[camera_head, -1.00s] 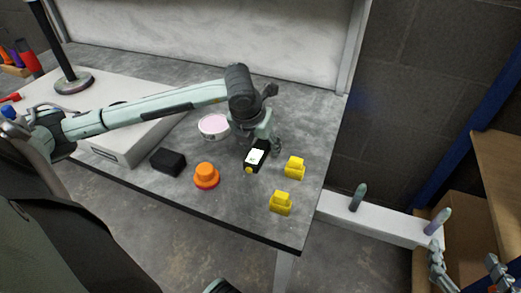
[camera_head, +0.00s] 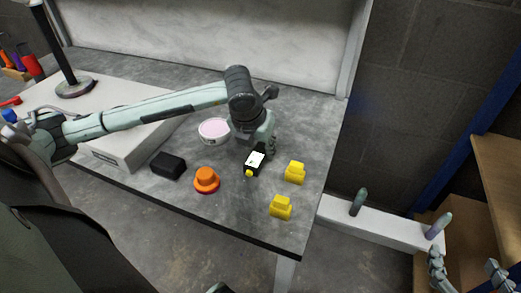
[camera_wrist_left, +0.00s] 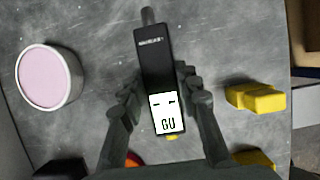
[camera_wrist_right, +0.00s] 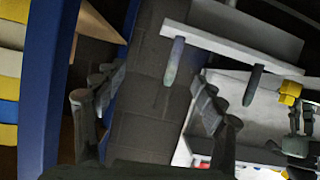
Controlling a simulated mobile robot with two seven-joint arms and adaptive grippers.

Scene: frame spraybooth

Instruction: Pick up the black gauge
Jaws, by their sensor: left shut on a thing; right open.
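The black gauge (camera_head: 254,161) has a white display and a yellow tip, and lies at the right part of the grey worktable. In the left wrist view the gauge (camera_wrist_left: 154,62) runs lengthwise between the fingers, its display reading "GU". My left gripper (camera_wrist_left: 160,92) is shut on the gauge from both sides. In the head view the left gripper (camera_head: 267,150) is at the gauge, partly hiding it; I cannot tell whether the gauge touches the table. My right gripper (camera_wrist_right: 155,85) is open and empty, away from the table, at the lower right of the head view (camera_head: 468,264).
Two yellow blocks (camera_head: 295,172) (camera_head: 280,207) lie right of the gauge. An orange knob (camera_head: 206,179), a black block (camera_head: 168,165) and a round pink-topped tin (camera_head: 214,131) stand left of it. A white rail with pegs (camera_head: 358,201) is beyond the table's right edge.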

